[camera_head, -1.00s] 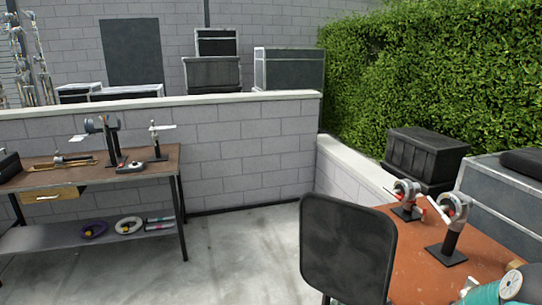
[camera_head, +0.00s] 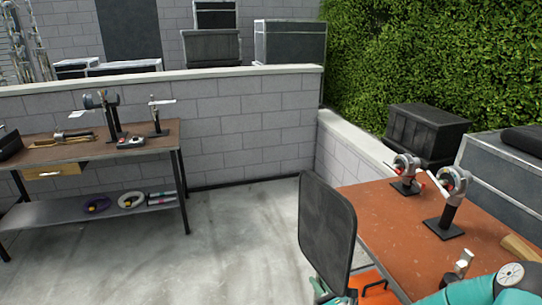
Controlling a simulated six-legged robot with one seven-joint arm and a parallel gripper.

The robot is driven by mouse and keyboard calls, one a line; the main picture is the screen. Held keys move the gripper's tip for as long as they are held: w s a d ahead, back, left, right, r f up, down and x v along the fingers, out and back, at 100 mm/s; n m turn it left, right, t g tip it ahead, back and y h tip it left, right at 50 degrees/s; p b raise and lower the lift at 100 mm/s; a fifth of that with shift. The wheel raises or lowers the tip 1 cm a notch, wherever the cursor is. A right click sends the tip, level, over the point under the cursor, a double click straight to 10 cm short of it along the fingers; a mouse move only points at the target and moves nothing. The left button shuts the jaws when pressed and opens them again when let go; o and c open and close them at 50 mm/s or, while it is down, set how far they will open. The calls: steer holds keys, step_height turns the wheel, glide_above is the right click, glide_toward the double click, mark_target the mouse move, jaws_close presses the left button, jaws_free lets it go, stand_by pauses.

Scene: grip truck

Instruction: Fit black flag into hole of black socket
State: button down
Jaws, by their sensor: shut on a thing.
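The black flag (camera_head: 326,232) is a dark, round-cornered panel, upright at the lower middle, in front of the orange-brown table's left edge. My gripper (camera_head: 322,293) shows only as a small teal part at the bottom edge, just below the flag; it is shut on the flag, though the grip itself is cut off. Two socket stands with grey heads and black bases stand on the right table: a nearer one (camera_head: 447,216) and a farther one (camera_head: 407,174). Which is the black socket I cannot tell. The flag is apart from both.
The orange-brown table (camera_head: 385,215) has clear space left of the nearer stand. A small silver piece (camera_head: 462,264) is near my teal arm at lower right. A workbench (camera_head: 90,150) with more stands is at left. A block wall (camera_head: 245,130) and hedge lie behind.

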steer(key=f+m+h, duration=0.1)
steer(key=m+t+h, duration=0.1)
steer(key=h, duration=0.1)
steer(key=f+m+h, duration=0.1)
steer(key=h, duration=0.1)
steer(key=shift+w+d+f+t, duration=0.15)
steer(key=shift+d+f+t, duration=0.15)
steer(key=shift+f, duration=0.05)
steer(key=shift+s+d+f+m+h, duration=0.1)
steer(key=shift+s+f+m+h, duration=0.05)
steer(key=shift+f+m+h, duration=0.5)
steer(key=shift+s+d+f+m+h, duration=0.1)
steer(key=shift+f+m+h, duration=0.3)
steer(key=shift+h, duration=0.35)
steer(key=shift+s, duration=0.1)
